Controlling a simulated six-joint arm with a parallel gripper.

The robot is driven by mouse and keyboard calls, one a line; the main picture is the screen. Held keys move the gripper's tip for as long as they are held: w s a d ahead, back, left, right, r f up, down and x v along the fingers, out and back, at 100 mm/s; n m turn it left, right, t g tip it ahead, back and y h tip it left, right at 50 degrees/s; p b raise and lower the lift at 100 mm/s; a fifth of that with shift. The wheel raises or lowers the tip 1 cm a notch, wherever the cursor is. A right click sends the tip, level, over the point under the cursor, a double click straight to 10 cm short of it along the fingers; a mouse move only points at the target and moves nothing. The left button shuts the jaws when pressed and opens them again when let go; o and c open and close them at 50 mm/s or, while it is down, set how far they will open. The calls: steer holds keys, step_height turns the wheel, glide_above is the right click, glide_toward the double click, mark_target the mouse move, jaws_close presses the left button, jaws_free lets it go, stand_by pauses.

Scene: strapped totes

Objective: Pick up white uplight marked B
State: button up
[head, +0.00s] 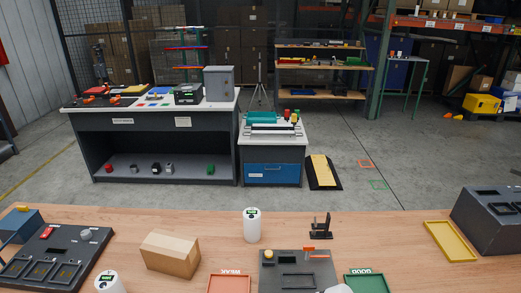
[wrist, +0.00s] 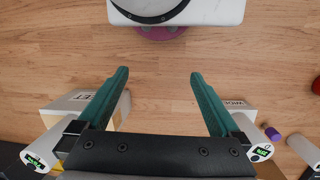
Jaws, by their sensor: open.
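Two white cylinders with dark, green-lit labels, which look like uplights, stand on the wooden table in the head view. One upright cylinder (head: 252,230) is near the table's back edge, and another (head: 109,284) is cut by the bottom edge. In the wrist view similar white cylinders show at lower left (wrist: 45,145) and lower right (wrist: 259,151). The markings are too small to read, so I cannot tell which is B. My gripper (wrist: 157,72) is open, its teal fingers wide apart over bare wood, with nothing between them. I cannot make out its fingers in the head view.
A cardboard box (head: 170,255) stands left of the middle cylinder. A dark panel (head: 297,271) lies between a red tray (head: 229,285) and a green tray (head: 367,284). A small black stand (head: 321,228) and a yellow tray (head: 434,226) are further right. A dark switch panel (head: 75,250) is left.

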mark_target(252, 222)
steer(key=w+a+f+m+t+y, duration=0.1)
steer(key=w+a+t, duration=0.35)
steer(key=w, duration=0.75)
steer(key=w+a+f+t+y, duration=0.1)
steer(key=w+a+t, duration=0.3)
steer(key=w, duration=0.7)
steer(key=w+a+f+m+t+y, duration=0.1)
steer(key=w+a+f+t, duration=0.15)
steer(key=w+a, duration=0.65)
steer(key=w+d+f+t+h, duration=0.1)
steer(key=w+f, duration=0.3)
steer(key=w, duration=0.3)
steer(key=w+d+f+t+h, duration=0.2)
steer(key=w+f, duration=0.1)
steer(key=w, duration=0.5)
steer(key=w+d+f+t+h, duration=0.1)
steer(key=w+d+f, duration=0.1)
steer(key=w+f, duration=0.2)
steer(key=shift+w+d+f+n+h, duration=0.1)
steer(key=shift+w+f+n+h, duration=0.1)
steer(key=shift+w, duration=0.65)
steer(key=shift+w+d+f+n+h, duration=0.1)
steer(key=shift+w+n+h, duration=0.1)
steer(key=shift+w, duration=0.65)
steer(key=shift+a, duration=0.1)
jaws_close()
